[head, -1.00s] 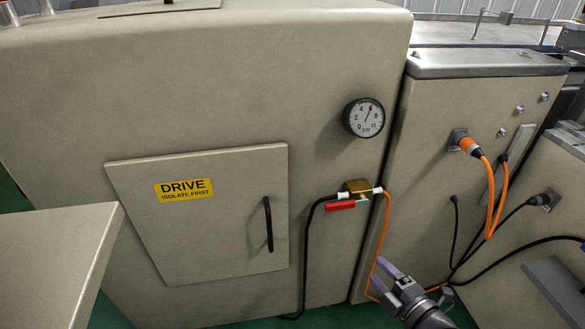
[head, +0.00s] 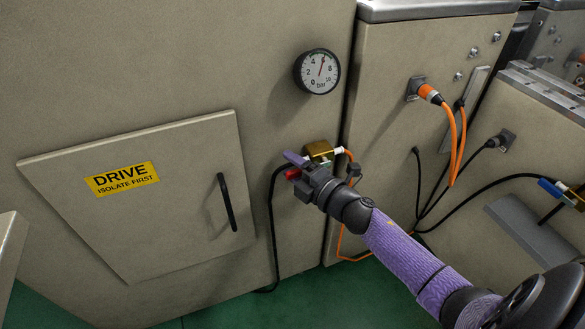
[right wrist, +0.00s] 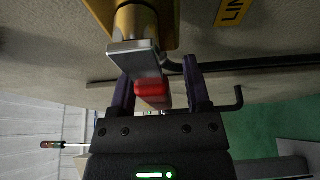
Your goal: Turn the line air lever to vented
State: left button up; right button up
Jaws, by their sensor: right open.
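The line air lever has a red handle (head: 292,174) on a brass valve (head: 320,150) on the beige cabinet. In the right wrist view its red grip (right wrist: 151,92) and flat silver arm (right wrist: 134,58) hang below the brass valve body (right wrist: 137,22). My right gripper (head: 296,167) is at the lever and hides much of it in the head view. In the right wrist view its purple fingers (right wrist: 158,82) are apart, with the red grip between them, nearer the left finger. I cannot tell whether they touch. My left gripper is not in view.
A round bar gauge (head: 317,71) above the valve has its needle pointing nearly straight up. A drive door (head: 150,225) with a black handle is at left. Orange cables (head: 462,145) and a blue-handled valve (head: 552,189) are at right.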

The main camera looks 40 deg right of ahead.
grip_shut()
dwell(1.0)
dwell(0.4)
